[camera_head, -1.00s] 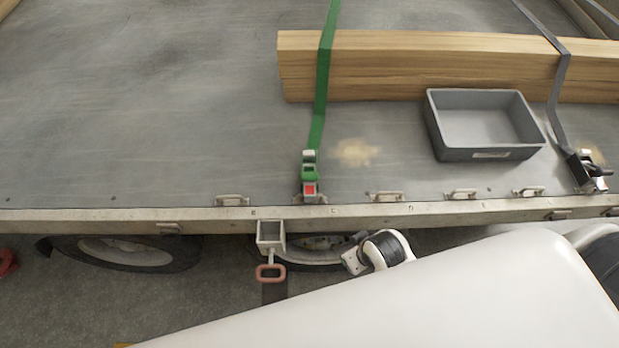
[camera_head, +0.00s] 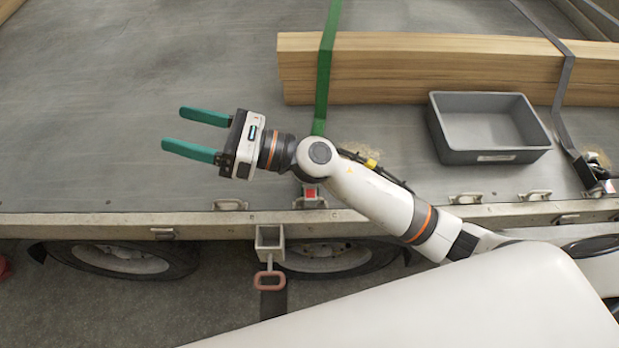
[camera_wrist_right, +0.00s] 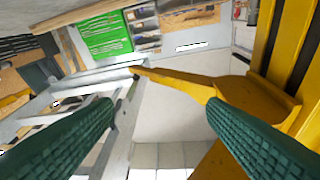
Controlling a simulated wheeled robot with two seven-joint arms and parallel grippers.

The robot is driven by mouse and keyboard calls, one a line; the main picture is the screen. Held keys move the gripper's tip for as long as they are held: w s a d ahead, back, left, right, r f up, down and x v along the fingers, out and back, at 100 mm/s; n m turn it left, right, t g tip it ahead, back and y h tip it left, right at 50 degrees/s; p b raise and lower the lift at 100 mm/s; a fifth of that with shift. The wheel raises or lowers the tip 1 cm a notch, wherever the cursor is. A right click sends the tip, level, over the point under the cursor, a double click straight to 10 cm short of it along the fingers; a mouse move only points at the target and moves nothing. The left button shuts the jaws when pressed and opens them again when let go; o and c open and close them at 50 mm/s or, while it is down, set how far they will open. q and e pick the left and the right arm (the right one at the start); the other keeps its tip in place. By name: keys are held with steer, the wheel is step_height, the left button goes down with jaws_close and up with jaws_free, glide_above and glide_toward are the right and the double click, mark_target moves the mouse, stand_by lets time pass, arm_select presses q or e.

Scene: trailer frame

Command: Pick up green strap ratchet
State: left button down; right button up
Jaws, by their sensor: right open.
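The green strap (camera_head: 325,65) runs over the timber and down the grey trailer deck. Its ratchet is mostly hidden behind my right arm; only a red and metal part (camera_head: 310,194) shows at the deck edge below the arm. My right gripper (camera_head: 186,132) has green fingers, open and empty, pointing left above the deck. It is to the left of the strap, apart from it. In the right wrist view the two green fingers (camera_wrist_right: 160,128) stand wide apart with nothing between them. My left gripper is not in view.
A grey bin (camera_head: 490,155) sits on the deck to the right, in front of the timber stack (camera_head: 430,68). A grey strap with a dark ratchet (camera_head: 592,175) is at the far right. Metal handles line the trailer edge (camera_head: 110,222). The left deck is clear.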

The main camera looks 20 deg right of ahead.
step_height(320, 180, down, 12)
steer(key=s+n+g+h, duration=0.2)
steer(key=n+g+h, duration=0.65)
steer(key=n, duration=0.75)
steer(key=w+d+f+n+h, duration=0.35)
steer(key=d+h, duration=0.25)
steer(key=d, duration=0.4)
steer(key=w+d+f+n+h, duration=0.25)
steer(key=w+d+h, duration=0.3)
steer(key=d, duration=0.45)
steer(key=shift+t, duration=0.25)
steer(key=f, duration=0.3)
steer(key=s+f+p, duration=0.1)
steer(key=f, duration=0.1)
steer(key=shift+a+f, duration=0.1)
steer(key=shift+f, duration=0.2)
steer(key=shift+w+d+f+p, duration=0.15)
steer(key=shift+f+p, duration=0.25)
steer(key=shift+f, duration=1.2)
steer(key=shift+w+d+f+p, duration=0.15)
steer(key=shift+f+p, duration=0.2)
steer(key=shift+f, duration=1.2)
steer(key=shift+s, duration=0.1)
steer(key=shift+r, duration=0.1)
steer(key=c, duration=1.3)
